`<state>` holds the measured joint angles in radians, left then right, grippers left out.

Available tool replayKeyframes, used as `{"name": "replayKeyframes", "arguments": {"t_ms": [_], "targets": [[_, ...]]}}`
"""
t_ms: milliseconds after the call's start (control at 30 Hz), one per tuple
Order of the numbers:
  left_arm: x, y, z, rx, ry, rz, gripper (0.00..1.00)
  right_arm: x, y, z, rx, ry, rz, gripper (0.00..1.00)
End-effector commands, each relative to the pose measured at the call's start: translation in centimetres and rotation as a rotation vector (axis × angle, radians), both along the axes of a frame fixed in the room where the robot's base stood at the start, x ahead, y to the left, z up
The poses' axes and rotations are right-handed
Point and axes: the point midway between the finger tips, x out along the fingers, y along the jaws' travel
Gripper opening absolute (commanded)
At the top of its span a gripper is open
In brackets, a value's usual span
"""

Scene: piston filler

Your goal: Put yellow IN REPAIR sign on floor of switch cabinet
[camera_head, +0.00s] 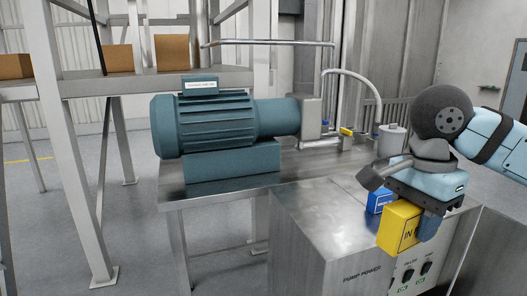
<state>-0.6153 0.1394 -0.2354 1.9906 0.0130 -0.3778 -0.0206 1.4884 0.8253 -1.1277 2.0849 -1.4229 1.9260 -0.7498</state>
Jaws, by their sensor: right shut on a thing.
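I cannot tell whether the sign touches the cabinet. The inside and floor of the cabinet are not visible. My left gripper is not in view.
A large teal motor (215,125) sits on a steel table (225,188) to the left. Pipes and a small yellow part (346,132) are behind. The left part of the cabinet top is clear.

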Motion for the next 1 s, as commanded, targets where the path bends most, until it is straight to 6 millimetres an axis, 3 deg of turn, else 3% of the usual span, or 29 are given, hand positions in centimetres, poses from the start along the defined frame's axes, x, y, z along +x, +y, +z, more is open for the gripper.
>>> {"name": "replayKeyframes", "arguments": {"t_ms": [267, 467, 700, 833, 1000], "targets": [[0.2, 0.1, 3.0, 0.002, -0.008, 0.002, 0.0, 2.0, 0.0, -5.2, 0.019, 0.008, 0.288, 0.13], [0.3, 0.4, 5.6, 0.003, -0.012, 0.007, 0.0, 2.7, -0.4, -11.6, 0.022, 0.004, 0.618, 0.13], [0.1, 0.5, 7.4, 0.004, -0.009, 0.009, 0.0, 1.8, -1.0, -18.2, 0.004, -0.001, 0.97, 0.13], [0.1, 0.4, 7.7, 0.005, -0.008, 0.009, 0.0, 1.4, -1.2, -20.1, -0.004, -0.002, 1.074, 0.13], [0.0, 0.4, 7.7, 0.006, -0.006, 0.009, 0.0, 1.2, -1.4, -20.8, -0.01, -0.004, 1.118, 0.13]]}}
